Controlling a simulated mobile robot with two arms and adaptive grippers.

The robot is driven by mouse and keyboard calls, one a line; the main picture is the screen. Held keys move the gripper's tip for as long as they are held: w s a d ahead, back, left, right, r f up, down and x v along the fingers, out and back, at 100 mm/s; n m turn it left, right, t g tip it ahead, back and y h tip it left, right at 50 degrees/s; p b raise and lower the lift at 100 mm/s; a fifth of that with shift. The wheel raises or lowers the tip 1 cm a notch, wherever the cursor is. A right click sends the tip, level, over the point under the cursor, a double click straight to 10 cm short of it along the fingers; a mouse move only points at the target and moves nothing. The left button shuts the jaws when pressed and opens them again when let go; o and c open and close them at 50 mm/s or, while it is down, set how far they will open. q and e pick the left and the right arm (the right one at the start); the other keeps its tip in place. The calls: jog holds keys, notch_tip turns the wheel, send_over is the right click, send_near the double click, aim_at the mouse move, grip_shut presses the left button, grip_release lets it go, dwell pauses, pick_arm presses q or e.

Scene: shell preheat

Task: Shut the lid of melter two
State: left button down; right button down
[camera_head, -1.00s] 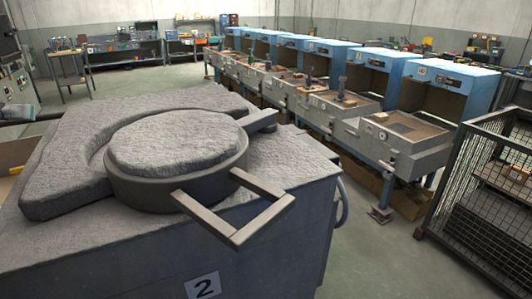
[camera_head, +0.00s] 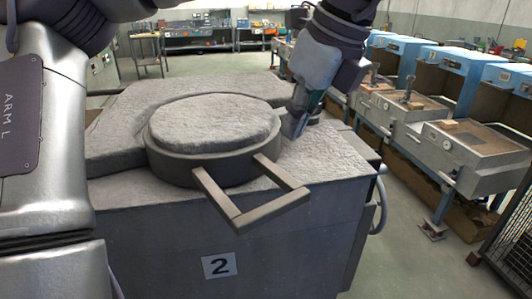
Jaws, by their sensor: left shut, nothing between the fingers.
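Melter two is the large grey block (camera_head: 275,240) with a "2" plate (camera_head: 218,265) on its front. Its round, rough-topped lid (camera_head: 215,122) lies about level on top, its dark rim toward me. A square-cornered handle frame (camera_head: 250,212) juts from the lid over the front edge. I cannot tell whether the lid is fully seated. My left gripper (camera_head: 295,124) points down just right of the lid, its fingers shut and empty. Whether it touches the lid's rim or the bar behind is unclear. My right gripper is not in view.
A row of blue-hooded stations (camera_head: 440,85) with grey trays stands to the right. A wire cage (camera_head: 510,240) is at the lower right. Workbenches (camera_head: 190,48) stand at the back.

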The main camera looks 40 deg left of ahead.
aim_at(257, 157)
pick_arm(q)
jog(key=x, duration=0.5)
jog(key=shift+d, duration=0.1)
jog(key=a+p, duration=0.1)
jog(key=a+f, duration=0.1)
jog(key=a, duration=0.1)
jog(key=shift+w+p, duration=0.1)
jog(key=shift+p, duration=0.25)
jog(key=shift+a+f, duration=0.1)
jog(key=shift+a, duration=0.6)
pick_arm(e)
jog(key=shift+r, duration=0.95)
